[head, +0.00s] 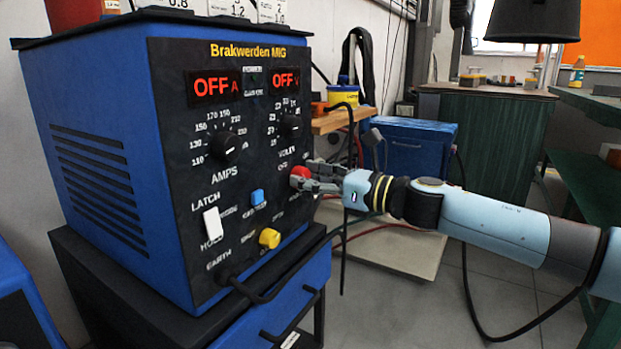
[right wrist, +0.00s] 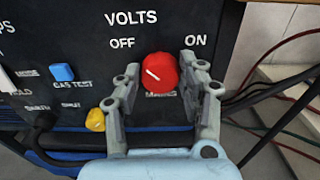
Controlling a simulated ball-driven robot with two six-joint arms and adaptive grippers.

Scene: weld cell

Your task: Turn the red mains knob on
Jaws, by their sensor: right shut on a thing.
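The red mains knob (head: 299,174) sits on the lower right of the black front panel of the blue welder (head: 175,150). In the right wrist view the knob (right wrist: 160,73) shows a white pointer line aimed up and left, toward the OFF label. An ON label is to its right. My right gripper (head: 312,178) is shut on the knob, with one finger on each side of it in the right wrist view. Both displays on the panel read OFF in red. My left gripper is in neither view.
A blue button (head: 257,197), a yellow knob (head: 269,238) and a white switch (head: 212,225) are near the red knob. Black AMPS (head: 227,145) and VOLTS (head: 290,124) dials are above. A cable (head: 270,285) loops below the panel. Open floor lies to the right.

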